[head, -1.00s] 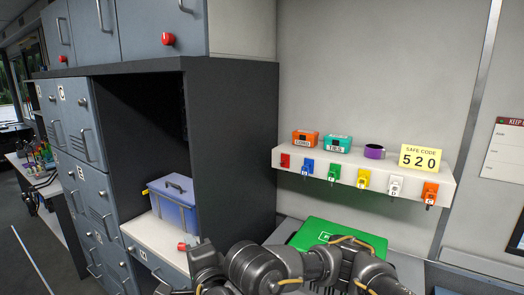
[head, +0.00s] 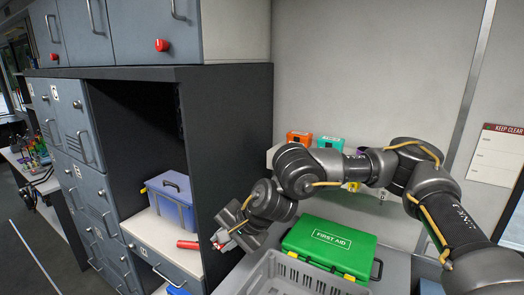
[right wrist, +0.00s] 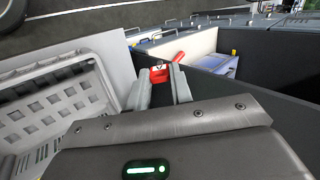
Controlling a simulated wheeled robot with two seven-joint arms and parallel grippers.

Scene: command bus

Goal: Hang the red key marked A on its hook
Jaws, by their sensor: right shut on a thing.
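My right gripper (head: 220,241) is shut on the red key (head: 219,238), in front of the open locker bay. In the right wrist view the key's red tag (right wrist: 158,75) with a white mark sits between the two fingertips (right wrist: 159,82). The letter is too small to read. The white hook rack (head: 271,157) on the back wall is mostly hidden behind my right arm. A yellow tag (head: 353,186) shows below the arm. The red key's hook cannot be seen. My left gripper is not in view.
A red cylinder (head: 188,244) and a blue box (head: 170,200) are on the bay's white shelf. A green first aid case (head: 330,246) and a grey slotted crate (head: 290,277) stand below the rack.

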